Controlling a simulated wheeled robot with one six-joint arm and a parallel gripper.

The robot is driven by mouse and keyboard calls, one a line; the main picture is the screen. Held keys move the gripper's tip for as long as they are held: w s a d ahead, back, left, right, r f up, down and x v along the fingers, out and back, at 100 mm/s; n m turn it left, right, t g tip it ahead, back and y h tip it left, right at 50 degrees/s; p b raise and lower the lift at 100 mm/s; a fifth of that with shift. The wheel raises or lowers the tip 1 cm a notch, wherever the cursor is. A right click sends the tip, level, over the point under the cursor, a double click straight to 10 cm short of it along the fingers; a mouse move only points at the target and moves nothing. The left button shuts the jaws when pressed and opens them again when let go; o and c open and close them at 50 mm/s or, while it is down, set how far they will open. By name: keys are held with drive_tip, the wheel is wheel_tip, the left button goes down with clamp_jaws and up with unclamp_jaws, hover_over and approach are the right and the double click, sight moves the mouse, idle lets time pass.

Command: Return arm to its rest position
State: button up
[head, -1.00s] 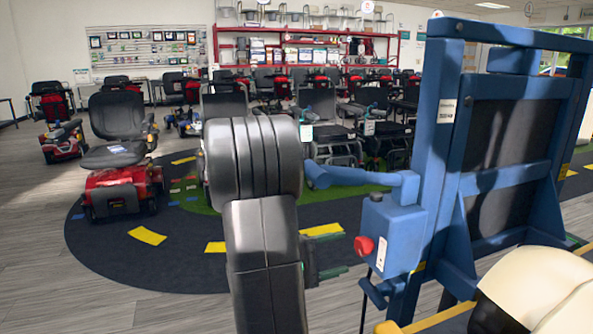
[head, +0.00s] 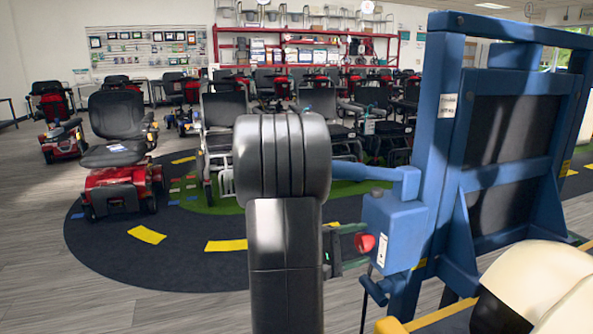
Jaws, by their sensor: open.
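My arm (head: 283,190) stands upright in the middle of the head view, dark grey and black. My gripper (head: 362,246) shows partly at the arm's right side as two dark greenish fingers, one above the other with a gap between them. It is open and seems empty. A red knob (head: 365,243) on a blue box (head: 393,232) appears in line with the gap between the fingertips. I cannot tell whether the fingers touch it.
A tall blue frame (head: 437,130) with dark panels stands close on the right. A cream rounded part (head: 530,285) sits at lower right. A red scooter (head: 118,185) stands at left, and several more fill the back. The grey floor (head: 80,290) at lower left is clear.

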drive_tip(key=p+v, duration=0.3)
drive_tip(key=v, duration=1.1)
drive_tip(key=b+x, duration=0.3)
drive_tip(key=x, duration=1.1)
drive_tip(key=shift+d, duration=0.15)
drive_tip(key=shift+r+n+p, duration=0.3)
drive_tip(key=shift+n+p, duration=0.3)
drive_tip(key=shift+p, duration=0.65)
drive_tip(key=n+p, duration=0.5)
drive_tip(key=p, duration=0.5)
drive_tip(key=shift+n, duration=0.4)
drive_tip(key=n+p, duration=0.2)
drive_tip(key=p, duration=0.1)
drive_tip(key=n+p, duration=0.2)
drive_tip(key=p, duration=0.1)
drive_tip(key=shift+w+a+r+n+p, duration=0.1)
drive_tip(key=shift+w+a+n+p, duration=0.1)
drive_tip(key=shift+n+p, duration=0.9)
drive_tip(key=shift+p, duration=0.1)
drive_tip(key=shift+f, duration=0.2)
